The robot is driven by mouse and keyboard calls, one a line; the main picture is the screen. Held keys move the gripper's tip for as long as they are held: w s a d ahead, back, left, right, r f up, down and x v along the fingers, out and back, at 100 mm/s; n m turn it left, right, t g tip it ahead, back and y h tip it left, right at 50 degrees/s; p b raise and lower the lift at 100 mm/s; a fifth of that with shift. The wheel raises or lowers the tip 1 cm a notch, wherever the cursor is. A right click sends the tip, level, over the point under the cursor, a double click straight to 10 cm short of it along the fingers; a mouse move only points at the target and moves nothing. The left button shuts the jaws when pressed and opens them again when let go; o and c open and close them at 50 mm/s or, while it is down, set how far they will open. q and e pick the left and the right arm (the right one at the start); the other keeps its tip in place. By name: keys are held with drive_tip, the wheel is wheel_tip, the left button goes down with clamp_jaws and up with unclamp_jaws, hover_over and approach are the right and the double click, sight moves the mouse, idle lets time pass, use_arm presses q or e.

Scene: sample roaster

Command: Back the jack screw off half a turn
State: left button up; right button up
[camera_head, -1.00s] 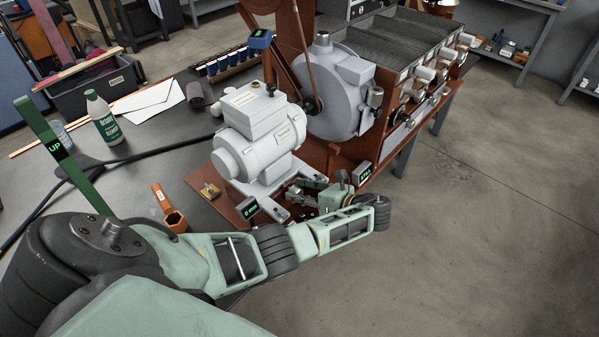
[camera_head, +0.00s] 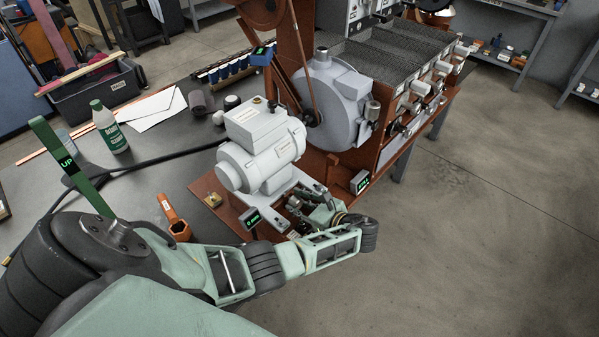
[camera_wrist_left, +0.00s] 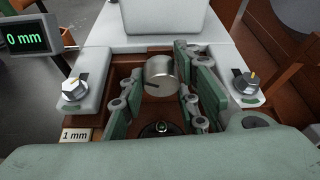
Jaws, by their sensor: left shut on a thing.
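The jack screw (camera_wrist_left: 160,74) shows in the left wrist view as a short round metal head with a dark line on its face. It sits in the gap at the front of the white motor plate (camera_wrist_left: 115,62). My left gripper (camera_wrist_left: 162,90) has its green fingers on either side of the head and is shut on it. In the head view my left gripper (camera_head: 308,208) is low at the front of the motor base, and the screw cannot be made out there. A small display (camera_wrist_left: 24,38) reads 0 mm. My right gripper is out of view.
A grey motor (camera_head: 262,150) stands on the plate, beside the roaster drum (camera_head: 335,105). Two pointer knobs, left (camera_wrist_left: 74,89) and right (camera_wrist_left: 246,82), flank the gap. An orange-handled tool (camera_head: 173,216) and a bottle (camera_head: 108,128) are on the bench.

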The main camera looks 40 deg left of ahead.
use_arm(q)
drive_tip(key=shift+s+f+n+t, duration=0.25)
drive_tip(key=shift+s+n+t, duration=0.15)
drive_tip(key=shift+n, duration=0.2)
drive_tip(key=shift+p, duration=0.3)
drive_tip(key=o, duration=1.1)
drive_tip(key=shift+w, duration=0.1)
drive_tip(key=shift+d+r, duration=0.2)
drive_tip(key=shift+d, duration=0.15)
drive_tip(key=v, duration=1.1)
drive_tip(key=shift+s+d, duration=0.2)
